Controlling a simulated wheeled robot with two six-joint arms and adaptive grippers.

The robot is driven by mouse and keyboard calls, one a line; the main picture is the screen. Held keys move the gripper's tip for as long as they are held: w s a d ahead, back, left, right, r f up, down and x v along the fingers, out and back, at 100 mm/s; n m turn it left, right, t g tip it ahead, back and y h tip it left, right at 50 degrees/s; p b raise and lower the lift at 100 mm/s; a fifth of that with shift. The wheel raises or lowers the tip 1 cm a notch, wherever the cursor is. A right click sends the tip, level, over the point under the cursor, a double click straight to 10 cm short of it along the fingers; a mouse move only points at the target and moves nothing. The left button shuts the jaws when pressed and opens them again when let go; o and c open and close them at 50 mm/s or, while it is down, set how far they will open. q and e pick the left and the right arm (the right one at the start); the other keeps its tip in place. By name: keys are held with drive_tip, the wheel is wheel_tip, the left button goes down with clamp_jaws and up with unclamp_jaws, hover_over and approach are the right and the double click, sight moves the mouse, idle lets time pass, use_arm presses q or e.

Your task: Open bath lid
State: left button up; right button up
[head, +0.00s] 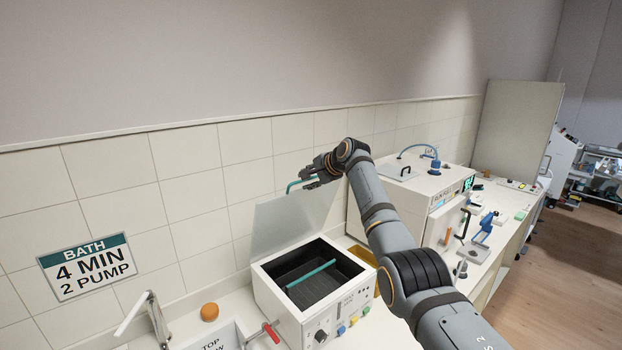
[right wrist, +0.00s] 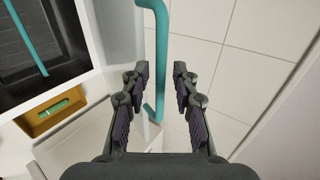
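The bath (head: 285,300) is a white box with a dark open basin, on the counter at the lower middle of the head view. Its pale lid (head: 280,225) stands raised, roughly upright, at the basin's back. A teal handle (head: 293,184) is at the lid's top edge; it also shows in the right wrist view (right wrist: 161,55). My right gripper (head: 310,178) is at the handle. In the right wrist view its fingers (right wrist: 160,92) are apart, with the handle's lower end showing between them and no clear contact. My left gripper is out of view.
A teal bar (head: 311,273) crosses the basin. A white machine (head: 415,190) with a blue hose stands to the right, with a yellow tray (head: 362,255) between. A tap (head: 155,315) and an orange ball-like object (head: 209,312) are at left. A tiled wall (head: 190,165) is close behind.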

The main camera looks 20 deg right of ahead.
drive_tip(key=v, duration=1.2)
